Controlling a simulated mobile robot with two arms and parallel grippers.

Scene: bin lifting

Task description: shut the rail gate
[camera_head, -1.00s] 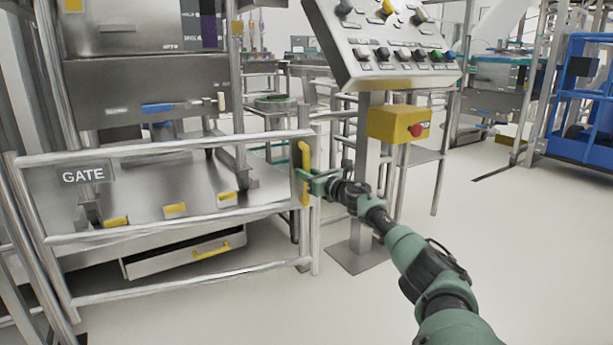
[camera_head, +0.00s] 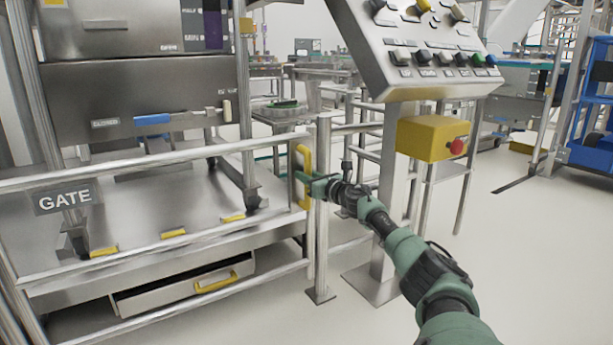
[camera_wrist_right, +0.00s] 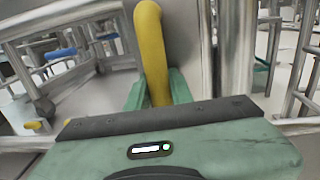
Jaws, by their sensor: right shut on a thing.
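The rail gate (camera_head: 150,245) is a set of metal rails with a dark GATE sign (camera_head: 65,198) on its left part. Its upright yellow handle (camera_head: 304,160) is on a plate at its right end. That end stands close beside a metal post (camera_head: 322,215); I cannot tell whether they touch. My right gripper (camera_head: 306,184) is shut on the handle. In the right wrist view the yellow handle (camera_wrist_right: 151,45) passes between the green fingers (camera_wrist_right: 158,90), and a metal post (camera_wrist_right: 236,50) stands just to the right. My left gripper is not in view.
Behind the gate is a steel machine (camera_head: 150,100) with an open drawer (camera_head: 185,285) low down. A control panel (camera_head: 420,50) and a yellow box with a red button (camera_head: 432,138) stand right of the post. The floor at the right front is clear.

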